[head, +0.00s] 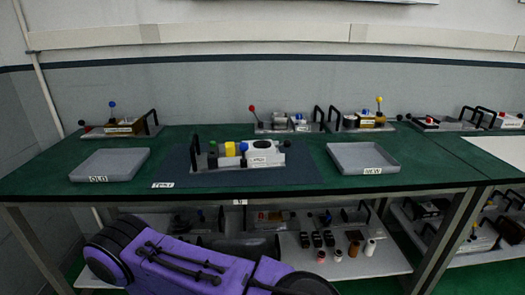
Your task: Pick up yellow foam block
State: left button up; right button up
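A small yellow piece (229,149), which looks like the yellow foam block, sits in the device assembly on the dark mat (300,173) in the middle of the green table. A blue part (243,147) is just right of it, and a white labelled housing (264,152) stands further right. A grey cylinder shows to its left. I cannot tell whether the yellow piece touches its neighbours, and its lower part is partly hidden. Neither of my grippers is in view.
A grey tray (110,164) labelled OLD lies at left and another tray (362,157) labelled NEW at right. A black handle (195,153) rises at the assembly's left end. Similar devices line the back edge. A shelf (345,265) below holds small parts.

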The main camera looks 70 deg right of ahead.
aim_at(230, 147)
jog(key=z, duration=2.45)
